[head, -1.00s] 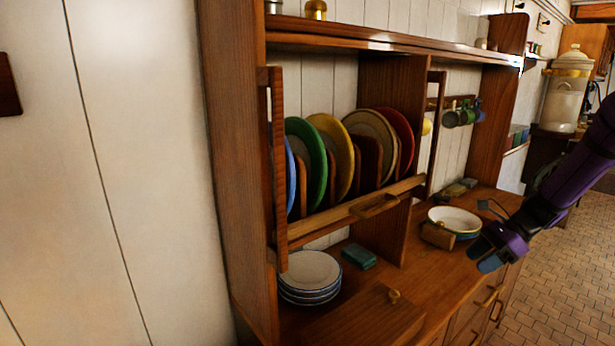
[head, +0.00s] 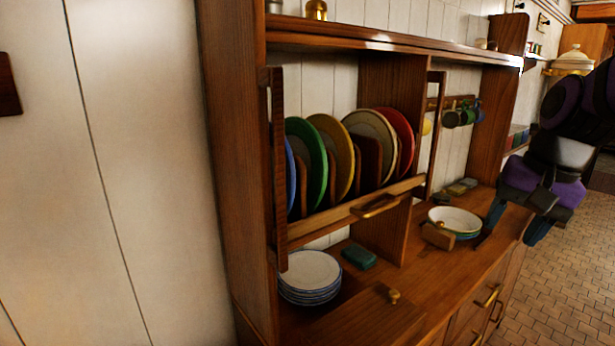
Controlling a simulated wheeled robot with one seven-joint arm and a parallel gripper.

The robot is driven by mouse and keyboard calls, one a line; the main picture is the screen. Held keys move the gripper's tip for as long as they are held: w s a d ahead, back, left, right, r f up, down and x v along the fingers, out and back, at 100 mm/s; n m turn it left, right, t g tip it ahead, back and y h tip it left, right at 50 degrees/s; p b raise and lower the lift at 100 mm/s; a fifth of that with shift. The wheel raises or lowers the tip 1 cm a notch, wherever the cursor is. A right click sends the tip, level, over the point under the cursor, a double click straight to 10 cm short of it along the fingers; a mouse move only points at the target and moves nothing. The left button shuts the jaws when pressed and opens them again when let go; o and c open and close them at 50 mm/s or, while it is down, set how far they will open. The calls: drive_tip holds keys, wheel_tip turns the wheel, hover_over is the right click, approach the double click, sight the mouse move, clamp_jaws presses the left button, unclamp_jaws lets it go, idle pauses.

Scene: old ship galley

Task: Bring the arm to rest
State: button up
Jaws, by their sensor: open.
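My gripper (head: 515,222) is at the right of the head view, at the end of my purple and black arm. Its two blue-green fingers point down and stand wide apart, with nothing seen between them. It hangs by the right end of the wooden counter (head: 470,265), right of the stacked bowls (head: 455,221). The left finger appears close to the bowls, but I cannot tell the gap. My arm hides part of the room behind it.
A wooden plate rack (head: 350,210) holds several coloured plates upright. A stack of white plates (head: 309,272) and a green block (head: 359,256) stand below it. A wooden block (head: 437,236) lies by the bowls. Mugs (head: 461,116) hang behind. The tiled floor (head: 565,290) at right is clear.

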drive_tip(key=s+r+n+t+h, duration=0.1)
drive_tip(key=s+r+n+t, duration=0.2)
drive_tip(key=s+n, duration=0.3)
drive_tip(key=shift+s+a+h, duration=0.35)
drive_tip(key=shift+s+h, duration=0.05)
drive_tip(key=shift+s, duration=2.2)
